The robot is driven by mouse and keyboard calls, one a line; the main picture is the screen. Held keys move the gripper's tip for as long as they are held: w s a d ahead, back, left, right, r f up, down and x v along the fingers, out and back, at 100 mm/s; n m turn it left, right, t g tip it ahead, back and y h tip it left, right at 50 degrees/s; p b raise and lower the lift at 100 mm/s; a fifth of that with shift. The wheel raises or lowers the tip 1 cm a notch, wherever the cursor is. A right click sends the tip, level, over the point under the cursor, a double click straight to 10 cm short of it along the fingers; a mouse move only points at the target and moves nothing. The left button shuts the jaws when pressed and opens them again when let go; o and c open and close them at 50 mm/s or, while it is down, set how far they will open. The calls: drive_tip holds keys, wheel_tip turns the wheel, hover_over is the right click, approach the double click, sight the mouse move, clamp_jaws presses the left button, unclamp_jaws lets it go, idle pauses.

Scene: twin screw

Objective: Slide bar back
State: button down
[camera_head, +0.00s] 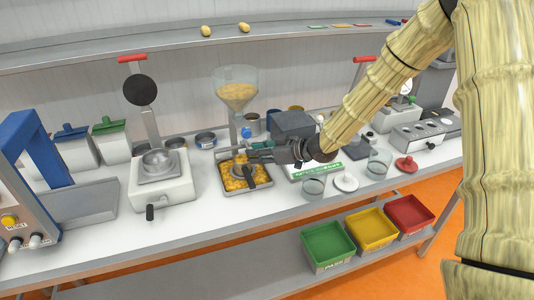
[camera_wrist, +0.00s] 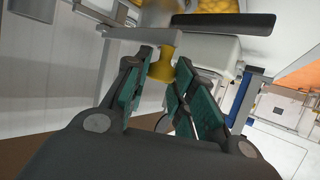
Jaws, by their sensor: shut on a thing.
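In the wrist view a light grey flat bar (camera_wrist: 124,33) runs across the top, with a yellow knob (camera_wrist: 163,66) beside it. The teal-padded fingers of my gripper (camera_wrist: 166,78) are shut on the knob. In the head view my gripper (camera_head: 240,150) is under the clear hopper (camera_head: 236,90), which holds yellow pieces, and above a grey tray (camera_head: 264,191) of yellow pieces. The bar and knob are mostly hidden by my gripper there.
A dark handle (camera_head: 249,177) lies over the tray and shows in the wrist view (camera_wrist: 222,23). A white press-like device (camera_head: 165,191) stands left of the tray, a glass jar (camera_head: 313,188) to the right. Green (camera_head: 326,262), yellow (camera_head: 372,243) and red (camera_head: 409,228) bins sit below.

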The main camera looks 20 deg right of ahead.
drive_tip(key=a+b, duration=0.2)
drive_tip(key=a, duration=0.8)
drive_tip(key=shift+s+a, duration=0.15)
drive_tip(key=shift+r, duration=0.1)
drive_tip(key=c, duration=1.2)
unclamp_jaws()
drive_tip(key=shift+a, duration=0.2)
drive_tip(key=v, duration=1.2)
drive_tip(key=shift+d, duration=0.1)
